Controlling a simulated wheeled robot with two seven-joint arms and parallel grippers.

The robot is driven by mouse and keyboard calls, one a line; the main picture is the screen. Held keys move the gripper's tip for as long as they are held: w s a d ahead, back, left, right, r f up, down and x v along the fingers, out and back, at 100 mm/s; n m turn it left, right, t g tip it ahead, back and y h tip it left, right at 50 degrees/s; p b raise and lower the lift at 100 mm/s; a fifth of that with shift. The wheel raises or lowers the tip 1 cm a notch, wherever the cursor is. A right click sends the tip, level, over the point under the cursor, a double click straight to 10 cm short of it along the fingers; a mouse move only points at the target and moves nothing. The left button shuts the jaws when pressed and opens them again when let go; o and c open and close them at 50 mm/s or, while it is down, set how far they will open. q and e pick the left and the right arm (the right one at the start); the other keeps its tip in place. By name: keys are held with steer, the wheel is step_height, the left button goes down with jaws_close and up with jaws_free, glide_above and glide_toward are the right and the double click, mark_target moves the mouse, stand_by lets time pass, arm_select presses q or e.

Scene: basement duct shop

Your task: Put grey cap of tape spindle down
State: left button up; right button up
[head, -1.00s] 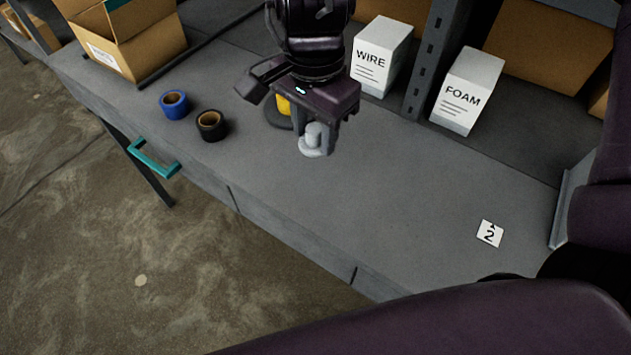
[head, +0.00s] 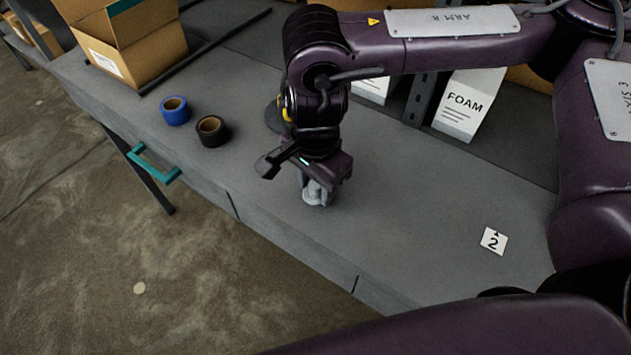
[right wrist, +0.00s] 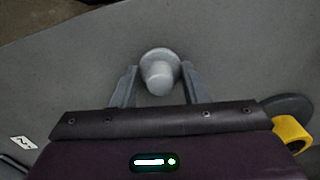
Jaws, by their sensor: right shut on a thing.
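The grey cap (head: 316,195), a round flange with a knob, is between the fingers of my right gripper (head: 317,186). In the right wrist view the cap (right wrist: 159,72) shows with its knob between the two fingers of the gripper (right wrist: 160,80). My right gripper is shut on the cap and points down at the bench. The cap is at or close above the bench top; I cannot tell if it touches. The tape spindle (right wrist: 288,107), a dark round base with a yellow roll, stands beside the gripper and is mostly hidden by my arm in the head view. My left gripper is not in view.
A blue tape roll (head: 175,111) and a black tape roll (head: 212,131) lie left on the bench (head: 400,215). The FOAM box (head: 467,104) stands at the back, right of a shelf post. A card marked 2 (head: 493,241) lies at right. The bench between is clear.

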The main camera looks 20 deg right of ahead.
mark_target(316, 184)
steer(key=shift+f, duration=0.2)
steer(key=o, duration=0.9)
steer(key=shift+o, duration=0.2)
step_height(316, 184, up, 12)
steer(key=p, duration=0.1)
steer(key=shift+r, duration=0.25)
steer(key=shift+f, duration=0.1)
